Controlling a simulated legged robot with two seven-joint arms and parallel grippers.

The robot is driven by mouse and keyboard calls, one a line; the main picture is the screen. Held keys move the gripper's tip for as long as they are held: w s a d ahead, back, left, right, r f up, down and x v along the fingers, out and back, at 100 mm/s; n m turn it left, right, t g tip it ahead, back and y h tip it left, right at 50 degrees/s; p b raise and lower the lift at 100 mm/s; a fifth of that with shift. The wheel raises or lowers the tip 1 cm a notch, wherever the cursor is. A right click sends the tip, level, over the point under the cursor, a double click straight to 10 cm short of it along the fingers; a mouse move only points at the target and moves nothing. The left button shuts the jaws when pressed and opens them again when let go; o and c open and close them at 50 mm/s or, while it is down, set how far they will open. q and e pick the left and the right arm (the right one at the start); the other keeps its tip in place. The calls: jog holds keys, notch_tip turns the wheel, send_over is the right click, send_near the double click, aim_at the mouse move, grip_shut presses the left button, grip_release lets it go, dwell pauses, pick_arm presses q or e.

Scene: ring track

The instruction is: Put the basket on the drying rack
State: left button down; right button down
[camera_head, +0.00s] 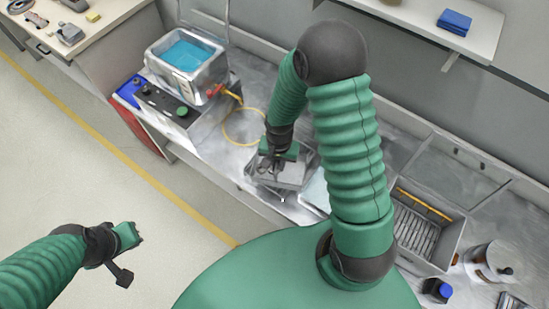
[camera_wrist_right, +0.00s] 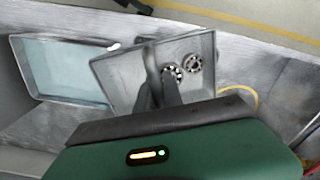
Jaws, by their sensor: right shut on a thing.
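The basket is a grey metal tray (camera_head: 292,177) on the steel bench near the middle of the head view. In the right wrist view the basket (camera_wrist_right: 118,80) holds two ring-shaped parts (camera_wrist_right: 183,69), and an upright grey strip like a handle rises at its middle. My right gripper (camera_head: 272,168) is shut on the basket at that strip; its fingers (camera_wrist_right: 162,92) partly hide it. A grey unit with a slatted floor and a yellow bar (camera_head: 420,230), at the right, looks like the drying rack. My left gripper (camera_head: 126,258) hangs over the floor, away from the bench; its jaw opening is unclear.
A tank of blue liquid (camera_head: 187,55) on a control box stands left of the basket, with a yellow hose (camera_head: 228,130). A shallow pale-blue tray (camera_wrist_right: 62,72) lies beside the basket. A metal canister (camera_head: 490,262) and blue-capped bottle (camera_head: 438,290) stand at the right.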

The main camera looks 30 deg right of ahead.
jog(key=w, duration=0.1)
jog(key=w+d, duration=0.1)
jog(key=w, duration=0.2)
jog(key=shift+w+d+f+b, duration=0.15)
jog(key=shift+d+f+b, duration=0.2)
jog(key=shift+d+f, duration=0.05)
notch_tip(320, 180, down, 4)
jog(key=b, duration=0.3)
jog(key=shift+r, duration=0.15)
jog(key=shift+a+r, duration=0.1)
jog(key=shift+r, duration=0.15)
jog(key=c, duration=1.9)
grip_release()
jog(key=shift+f, duration=0.1)
jog(key=o, duration=0.4)
